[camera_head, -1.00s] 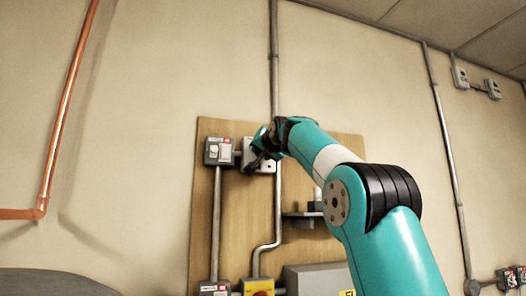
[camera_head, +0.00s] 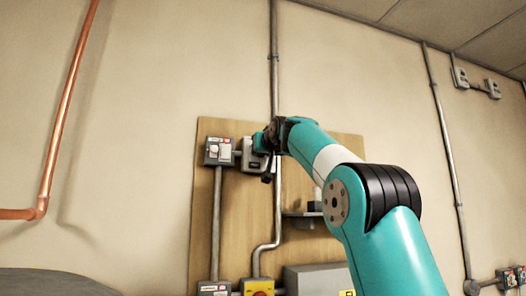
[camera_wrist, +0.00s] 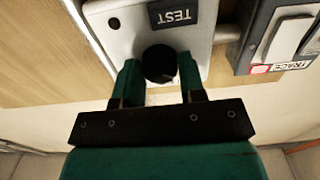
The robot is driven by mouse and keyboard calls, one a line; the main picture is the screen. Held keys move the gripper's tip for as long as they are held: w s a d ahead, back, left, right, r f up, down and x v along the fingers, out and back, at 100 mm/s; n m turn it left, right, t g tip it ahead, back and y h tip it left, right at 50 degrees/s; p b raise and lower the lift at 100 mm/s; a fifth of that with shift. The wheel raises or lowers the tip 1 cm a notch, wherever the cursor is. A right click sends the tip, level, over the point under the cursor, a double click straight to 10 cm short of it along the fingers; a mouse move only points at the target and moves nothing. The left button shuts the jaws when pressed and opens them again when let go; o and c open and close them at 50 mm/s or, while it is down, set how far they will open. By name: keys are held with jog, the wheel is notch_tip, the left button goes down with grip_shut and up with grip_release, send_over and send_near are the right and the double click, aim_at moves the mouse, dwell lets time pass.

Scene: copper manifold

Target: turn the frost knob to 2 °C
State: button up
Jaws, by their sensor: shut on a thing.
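The frost knob (camera_wrist: 158,63) is a round black knob on a pale box (camera_wrist: 116,38) with a dark TEST label (camera_wrist: 174,14). In the wrist view my gripper (camera_wrist: 160,72) has one green finger on each side of the knob and is shut on it. In the head view the same box (camera_head: 253,160) is on the wooden board, partly behind my gripper (camera_head: 268,152). The knob is hidden there. I cannot read any scale or pointer on the knob.
A grey switch box (camera_head: 218,152) sits close to the left; it also shows in the wrist view (camera_wrist: 282,35). Conduits run down the wooden board (camera_head: 235,215). A yellow-faced box (camera_head: 259,287) and a bracket (camera_head: 303,217) are lower. A copper pipe (camera_head: 67,110) is far left.

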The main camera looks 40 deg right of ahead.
dwell(0.3)
jog(key=o, duration=0.9)
jog(key=shift+o, duration=0.2)
jog(key=b+v, duration=0.8)
jog(key=v, duration=0.9)
jog(key=shift+s+b, duration=0.25)
jog(key=shift+b, duration=0.05)
jog(key=shift+f, duration=0.1)
